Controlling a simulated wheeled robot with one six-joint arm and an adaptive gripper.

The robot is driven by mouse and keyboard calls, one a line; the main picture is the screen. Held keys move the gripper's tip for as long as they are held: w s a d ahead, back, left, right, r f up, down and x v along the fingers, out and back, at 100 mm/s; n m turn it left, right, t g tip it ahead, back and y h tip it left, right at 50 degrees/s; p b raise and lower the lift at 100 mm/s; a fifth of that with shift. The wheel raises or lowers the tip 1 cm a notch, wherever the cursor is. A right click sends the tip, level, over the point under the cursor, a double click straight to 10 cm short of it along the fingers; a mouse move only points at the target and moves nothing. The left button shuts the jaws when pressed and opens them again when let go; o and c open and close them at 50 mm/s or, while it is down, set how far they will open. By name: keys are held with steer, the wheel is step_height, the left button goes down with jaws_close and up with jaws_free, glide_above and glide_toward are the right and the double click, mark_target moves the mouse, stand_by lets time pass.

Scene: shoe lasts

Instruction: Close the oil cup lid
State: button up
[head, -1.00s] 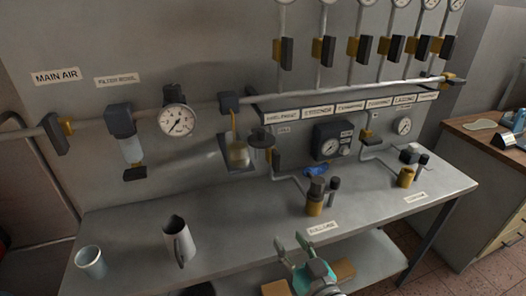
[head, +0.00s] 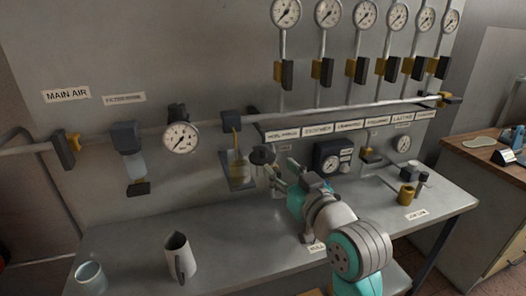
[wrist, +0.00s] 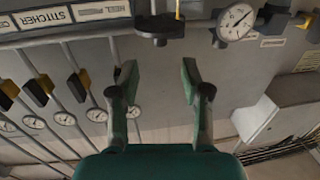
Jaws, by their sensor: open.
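In the wrist view the disc (wrist: 160,28) shows upside down at the top, beyond the fingertips. My gripper (head: 277,178) reaches up to the panel just below and right of the disc. In the wrist view my gripper (wrist: 159,78) is open, with nothing between its two green fingers. I cannot tell if it touches the disc.
A pressure gauge (head: 180,138) and filter bowl (head: 130,155) are to the left. A metal jug (head: 178,256) and a cup (head: 90,276) stand on the bench. A regulator (head: 331,155) sits right of my gripper. The bench middle is clear.

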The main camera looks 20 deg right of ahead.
mark_target(265, 153)
steer(key=w, duration=0.3)
steer(key=w+a, duration=0.1)
steer(key=w, duration=0.5)
steer(key=shift+w+a, duration=0.15)
steer(key=shift+w, duration=0.25)
jaws_close()
